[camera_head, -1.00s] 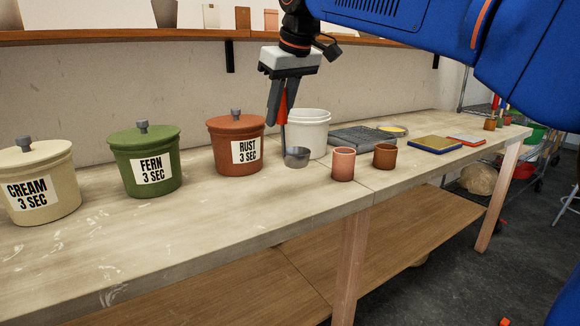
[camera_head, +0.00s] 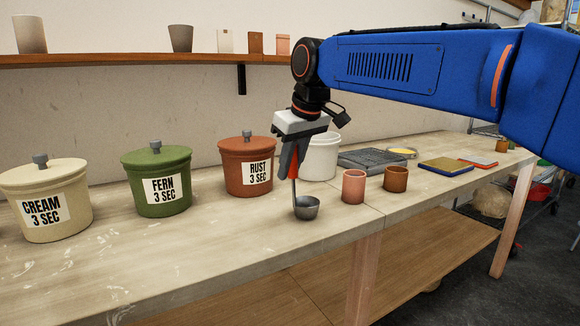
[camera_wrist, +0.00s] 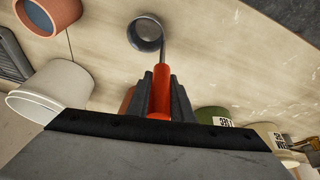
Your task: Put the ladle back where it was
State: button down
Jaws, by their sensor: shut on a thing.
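My gripper (camera_head: 291,174) is shut on the red handle of the ladle (camera_head: 306,208). The ladle hangs upright, its grey metal bowl low over the bench front, right of the rust jar; I cannot tell whether the bowl touches the bench. In the wrist view the ladle's red handle (camera_wrist: 161,88) sits between the fingers and the round bowl shows beyond it. The white bucket (camera_head: 320,158) stands just behind and to the right of the gripper, partly hidden by it.
Lidded jars marked rust (camera_head: 235,177), fern (camera_head: 150,199) and cream (camera_head: 28,222) stand to the left. A pink cup (camera_head: 353,188) and a brown cup (camera_head: 395,179) stand close right of the ladle. A grey slab (camera_head: 365,161) lies behind them. Bench space before the jars is clear.

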jog(key=c, duration=1.6)
grip_release()
jog(key=shift+f, duration=0.1)
jog(key=shift+o, duration=0.2)
jog(key=v, duration=1.2)
jog(key=s+d+f+m, duration=0.25)
jog(key=d+f, duration=0.25)
jog(key=d, duration=0.5)
jog(key=s+d+f+m+h, duration=0.1)
jog(key=s+d+f+m, duration=0.1)
jog(key=s+d+f, duration=0.5)
jog(key=s+d+f+m+h, duration=0.1)
jog(key=s+d+f, duration=0.6)
jog(key=f, duration=0.7)
jog(key=s+d+f+m+t, duration=0.1)
jog(key=s+d+f+m, duration=0.2)
jog(key=s+d+f, duration=0.4)
notch_tip(320, 180, down, 4)
jog(key=shift+s+f+m+h, duration=0.1)
jog(key=shift+s+m+h, duration=0.3)
jog(key=shift+s, duration=0.3)
